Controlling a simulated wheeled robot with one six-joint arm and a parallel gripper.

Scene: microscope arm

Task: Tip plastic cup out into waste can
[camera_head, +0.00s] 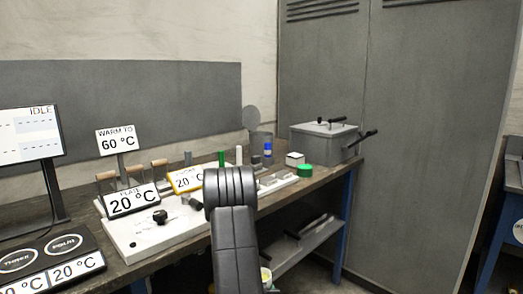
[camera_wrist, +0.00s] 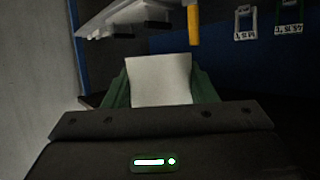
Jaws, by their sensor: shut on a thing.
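In the wrist view, my gripper (camera_wrist: 160,88) has its green fingers shut on a pale, plain-sided thing (camera_wrist: 160,80), which looks like the plastic cup. Its mouth and any contents cannot be made out. In the head view my dark arm reaches down in front of the bench and hides the gripper. A small whitish and yellow thing (camera_head: 266,274) shows beside the arm, low down; I cannot tell what it is. A grey round container (camera_head: 262,143) with a raised disc-like lid (camera_head: 250,119) stands at the bench's back; I cannot tell whether it is the waste can.
The bench (camera_head: 315,187) carries a white panel with signs (camera_head: 150,236), a green round thing (camera_head: 305,170) and a grey lidded box (camera_head: 325,141) with black handles. A lower shelf (camera_head: 300,245) lies under it. Tall grey cabinets (camera_head: 420,120) stand behind.

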